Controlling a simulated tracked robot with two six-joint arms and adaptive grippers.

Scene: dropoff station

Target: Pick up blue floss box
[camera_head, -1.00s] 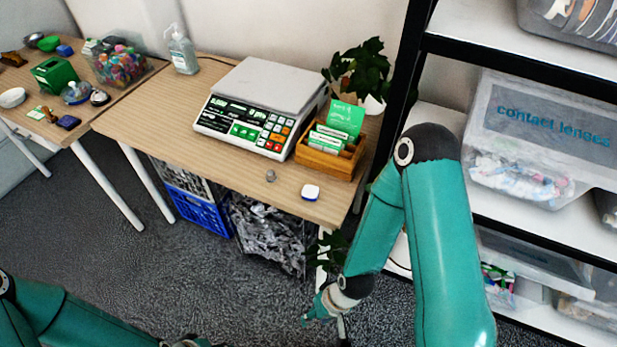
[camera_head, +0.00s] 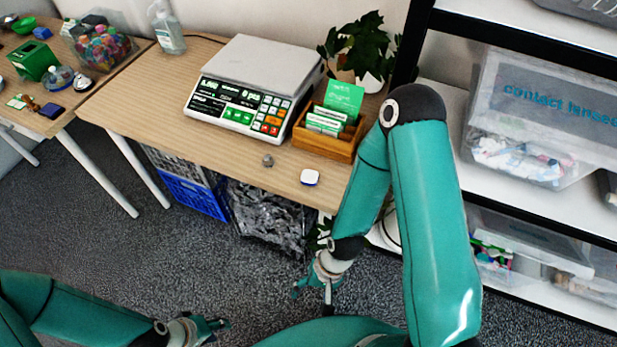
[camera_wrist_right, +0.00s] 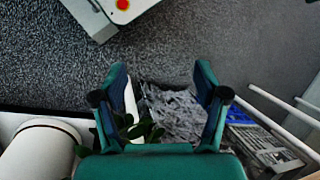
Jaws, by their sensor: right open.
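A small white box with blue edges (camera_head: 310,177) lies near the front edge of the wooden table (camera_head: 215,150) in the head view; I cannot read its label or confirm that it is the blue floss box. My right gripper (camera_head: 312,291) hangs below and in front of the table, apart from the box. In the right wrist view my right gripper (camera_wrist_right: 161,75) is open, with nothing between its fingers. My left gripper (camera_head: 218,328) is low over the floor in the head view, away from the table; its jaw opening is unclear.
A scale (camera_head: 255,90), a wooden card box (camera_head: 322,143), a small grey object (camera_head: 268,160) and a plant (camera_head: 360,48) stand on the table. A shelf (camera_head: 450,200) rises at right. The table's front left is clear.

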